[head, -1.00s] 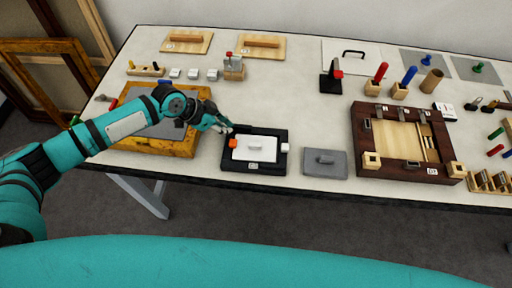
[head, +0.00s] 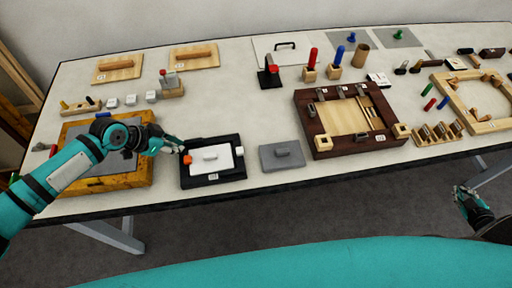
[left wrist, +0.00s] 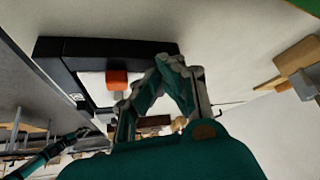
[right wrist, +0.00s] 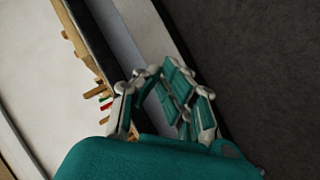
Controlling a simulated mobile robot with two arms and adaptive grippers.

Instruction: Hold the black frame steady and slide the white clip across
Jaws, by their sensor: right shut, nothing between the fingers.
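The black frame (head: 213,181) lies on the table with a white panel (head: 208,166) inside it. An orange block (head: 187,159) sits on its left side, and a small white clip (head: 239,150) sits at its right side. My left gripper (head: 181,148) is at the frame's back left corner; in the left wrist view the fingertips (left wrist: 176,66) are close to the frame's corner (left wrist: 110,47), and whether they pinch it I cannot tell. The white clip is not visible there. My right gripper (head: 464,193) is shut and empty, off the table's front edge, far from the frame.
A dark wooden frame (head: 320,150) stands further right. A yellow-edged wooden board (head: 130,180) lies under my left arm. The table front edge (head: 270,184) is close by.

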